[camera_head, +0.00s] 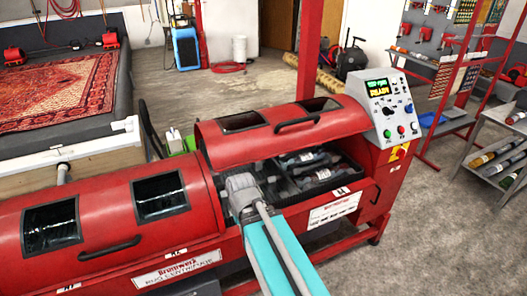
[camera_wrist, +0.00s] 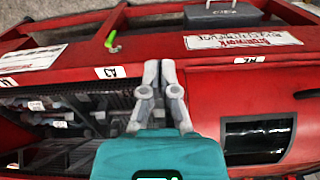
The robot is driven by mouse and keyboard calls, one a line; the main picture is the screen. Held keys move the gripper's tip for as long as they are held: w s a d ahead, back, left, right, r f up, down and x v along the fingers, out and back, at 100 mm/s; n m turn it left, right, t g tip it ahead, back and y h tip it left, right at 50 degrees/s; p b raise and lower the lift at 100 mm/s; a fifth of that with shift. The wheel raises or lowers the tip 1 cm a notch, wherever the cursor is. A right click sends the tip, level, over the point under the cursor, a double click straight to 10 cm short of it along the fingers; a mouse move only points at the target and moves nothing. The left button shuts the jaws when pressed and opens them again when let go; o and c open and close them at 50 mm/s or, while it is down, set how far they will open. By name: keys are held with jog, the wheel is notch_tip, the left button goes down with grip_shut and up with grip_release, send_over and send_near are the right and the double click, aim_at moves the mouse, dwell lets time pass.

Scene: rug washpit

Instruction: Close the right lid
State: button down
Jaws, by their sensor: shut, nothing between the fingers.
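The red machine has two lids. The right lid (camera_head: 262,140) is raised, tilted back over the open right compartment, with a black handle (camera_head: 297,125) and two dark windows. Inside the compartment are dark racks (camera_head: 320,176) with bottle-like things. The left lid (camera_head: 108,215) is down; its red surface and dark window also show in the wrist view (camera_wrist: 257,136). My gripper (camera_wrist: 160,66) is shut and empty, over the machine between the open compartment (camera_wrist: 60,120) and the left lid. In the head view my arm hides the gripper's fingers and the compartment's left end.
A control panel (camera_head: 383,105) stands at the machine's right end. A patterned rug (camera_head: 60,92) lies in the pit at the left. A shelf trolley (camera_head: 495,155) stands at the right. Grey floor between the machine and trolley is clear. A grey box (camera_wrist: 222,14) appears in the wrist view.

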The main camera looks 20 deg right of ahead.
dwell(0.4)
notch_tip(320, 180, up, 21)
jog(key=t+p, duration=0.2)
jog(key=p, duration=1.9)
send_over(259, 159)
jog(key=shift+w+d+r, duration=0.2)
jog(key=shift+w+d, duration=0.05)
jog(key=shift+d, duration=0.05)
jog(key=shift+f, duration=0.2)
jog(key=f+b, duration=0.3)
jog(key=w+f+b, duration=0.1)
jog(key=f+b, duration=0.2)
jog(key=w+f+b, duration=0.1)
jog(key=f+b, duration=0.2)
jog(key=b, duration=0.1)
jog(key=shift+f, duration=0.3)
jog(key=shift+s+a+f, duration=0.1)
jog(key=shift+f, duration=0.2)
jog(key=shift+s+f+b, duration=1)
jog(key=shift+f+b, duration=0.3)
jog(key=shift+b, duration=0.3)
